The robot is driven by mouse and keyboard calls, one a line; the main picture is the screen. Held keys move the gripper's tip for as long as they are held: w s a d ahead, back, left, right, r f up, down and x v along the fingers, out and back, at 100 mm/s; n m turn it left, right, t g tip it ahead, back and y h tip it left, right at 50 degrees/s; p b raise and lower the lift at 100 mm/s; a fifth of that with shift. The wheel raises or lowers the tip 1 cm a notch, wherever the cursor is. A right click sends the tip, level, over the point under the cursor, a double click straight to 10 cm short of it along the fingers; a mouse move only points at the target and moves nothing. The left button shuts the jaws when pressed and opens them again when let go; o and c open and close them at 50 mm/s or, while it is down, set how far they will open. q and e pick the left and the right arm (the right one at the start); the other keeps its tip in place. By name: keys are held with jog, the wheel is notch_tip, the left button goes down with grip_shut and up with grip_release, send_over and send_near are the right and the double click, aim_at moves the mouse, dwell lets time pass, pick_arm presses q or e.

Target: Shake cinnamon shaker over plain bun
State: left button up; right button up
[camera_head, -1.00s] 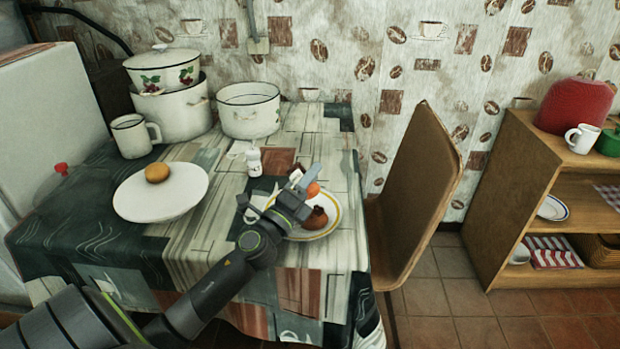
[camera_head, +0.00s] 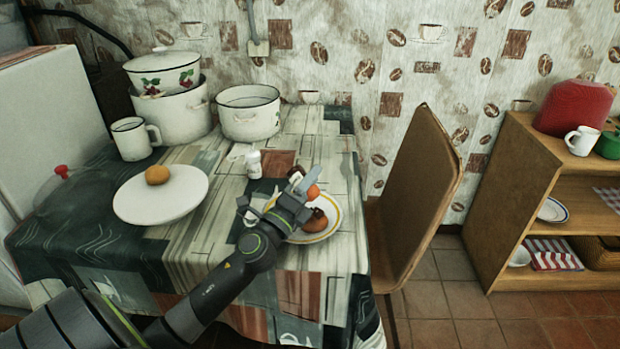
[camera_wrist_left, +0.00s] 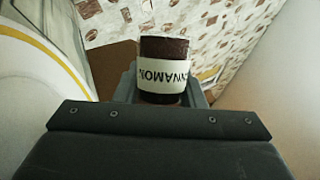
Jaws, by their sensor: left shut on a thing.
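My left gripper (camera_head: 298,197) is shut on the cinnamon shaker (camera_wrist_left: 163,70), a dark brown jar with a white label. In the left wrist view the label reads upside down; in the head view the shaker (camera_head: 295,174) is partly hidden by the gripper. The gripper is over the yellow-rimmed plate (camera_head: 334,216). On this plate are a brown bun with a darker top (camera_head: 315,221) and an orange round thing (camera_head: 313,192). A smooth golden bun (camera_head: 157,174) sits on the white plate (camera_head: 150,205) at the left. My right gripper is not in view.
A white shaker (camera_head: 254,164) stands mid-table behind the gripper. A mug (camera_head: 131,140) and enamel pots (camera_head: 249,112) stand at the back left. A chair (camera_head: 415,200) is at the table's right side. The table between the two plates is mostly clear.

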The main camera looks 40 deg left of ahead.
pick_arm(q)
notch_tip(320, 180, up, 5)
jog(key=shift+f, duration=0.2)
notch_tip(320, 180, down, 5)
jog(key=shift+r, duration=0.2)
